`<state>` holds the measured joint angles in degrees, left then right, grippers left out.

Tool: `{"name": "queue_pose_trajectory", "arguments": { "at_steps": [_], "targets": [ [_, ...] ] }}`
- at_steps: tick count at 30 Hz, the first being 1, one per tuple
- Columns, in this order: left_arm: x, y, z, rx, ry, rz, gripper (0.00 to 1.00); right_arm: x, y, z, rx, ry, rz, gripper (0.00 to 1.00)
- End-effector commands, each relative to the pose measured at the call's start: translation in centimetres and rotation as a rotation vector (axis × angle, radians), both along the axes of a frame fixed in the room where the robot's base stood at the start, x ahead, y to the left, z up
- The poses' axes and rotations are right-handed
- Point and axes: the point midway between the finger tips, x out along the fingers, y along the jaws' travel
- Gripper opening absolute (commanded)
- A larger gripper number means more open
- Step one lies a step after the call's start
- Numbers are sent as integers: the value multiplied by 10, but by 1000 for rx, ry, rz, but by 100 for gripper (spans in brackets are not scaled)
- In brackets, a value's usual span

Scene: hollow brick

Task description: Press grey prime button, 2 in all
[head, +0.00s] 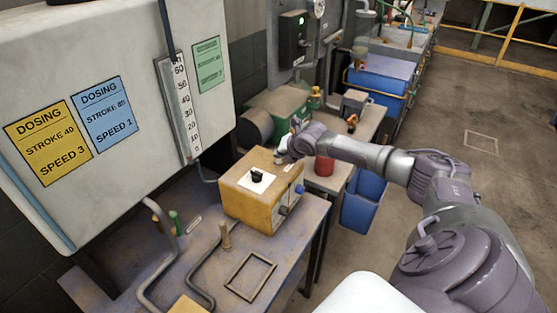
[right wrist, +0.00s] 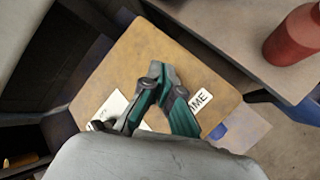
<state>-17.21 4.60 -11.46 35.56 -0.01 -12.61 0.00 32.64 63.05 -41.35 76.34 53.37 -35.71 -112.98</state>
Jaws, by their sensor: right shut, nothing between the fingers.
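The yellow-orange pump box (head: 245,207) stands on the metal bench in the head view. A black knob (head: 257,176) on a white plate sits on its top. My right gripper (head: 284,154) is over the back part of the box top. In the right wrist view my right gripper (right wrist: 158,74) has its green-sided fingers closed together, empty, over the box top (right wrist: 125,60). A white label (right wrist: 200,100) ending in "IME" lies beside the fingers. The grey prime button cannot be made out; the fingers may cover it. Whether the fingertips touch the box is unclear. My left gripper is not in view.
A large pale tank (head: 110,60) with yellow, blue and green dosing cards stands at the left. A red bottle (head: 324,165) is close behind the box, also in the right wrist view (right wrist: 294,38).

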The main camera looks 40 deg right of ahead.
Motion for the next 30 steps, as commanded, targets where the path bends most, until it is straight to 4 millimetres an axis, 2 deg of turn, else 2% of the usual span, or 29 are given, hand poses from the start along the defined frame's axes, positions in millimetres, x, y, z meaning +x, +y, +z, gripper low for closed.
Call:
{"name": "queue_pose_trajectory", "arguments": {
  "at_steps": [8, 21, 30],
  "targets": [
    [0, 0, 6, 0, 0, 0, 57, 0, 0, 7, 0, -1, 0, 0],
    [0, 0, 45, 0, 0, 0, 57, 0, 0, 50, -1, -1, -1, 0],
    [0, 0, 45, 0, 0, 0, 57, 0, 0, 50, -1, -1, -1, 0]
  ]
}}
